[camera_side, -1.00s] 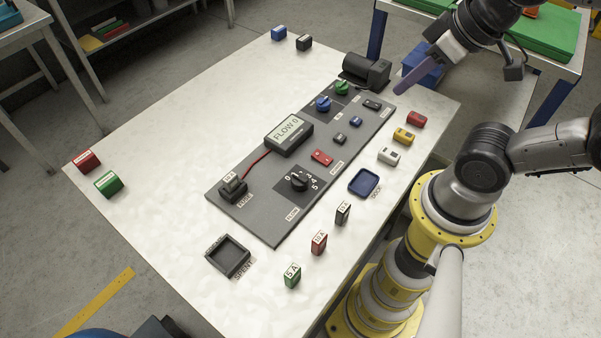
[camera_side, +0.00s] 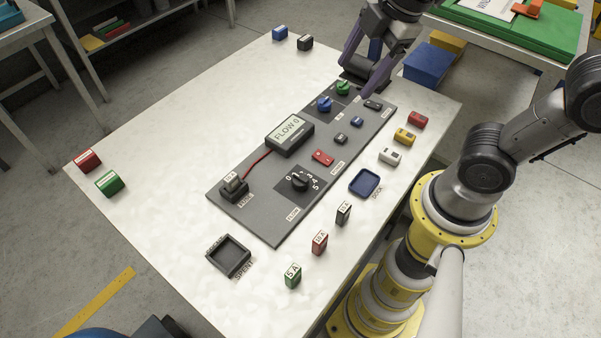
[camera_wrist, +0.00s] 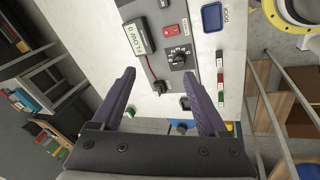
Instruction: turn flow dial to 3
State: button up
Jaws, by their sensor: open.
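The flow dial (camera_side: 299,182) is a black knob on a dark plate with numbers from 0 to 5, on the grey panel (camera_side: 266,219). Its pointer is too small to read surely. It also shows in the wrist view (camera_wrist: 178,60). The display (camera_side: 289,135) reads "FLOW 0" and shows in the wrist view (camera_wrist: 138,37). My gripper (camera_side: 357,76) is open and empty, above the far end of the panel, well away from the dial. In the wrist view its two purple fingers (camera_wrist: 166,92) are spread apart.
Near the dial are a red switch (camera_side: 322,158) and a fuse holder (camera_side: 234,188). Blue (camera_side: 324,104) and green (camera_side: 343,88) knobs stand at the far end. A blue tray (camera_side: 365,183) and several small blocks line the right side.

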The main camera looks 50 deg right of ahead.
jog(key=w+a+f+n+g, duration=0.2)
jog(key=w+a+f+n, duration=0.3)
jog(key=a, duration=0.1)
jog(key=n+g, duration=0.2)
send_over(300, 177)
notch_tip(300, 177, down, 5)
jog(key=shift+h, duration=0.3)
notch_tip(300, 177, down, 13)
grip_shut()
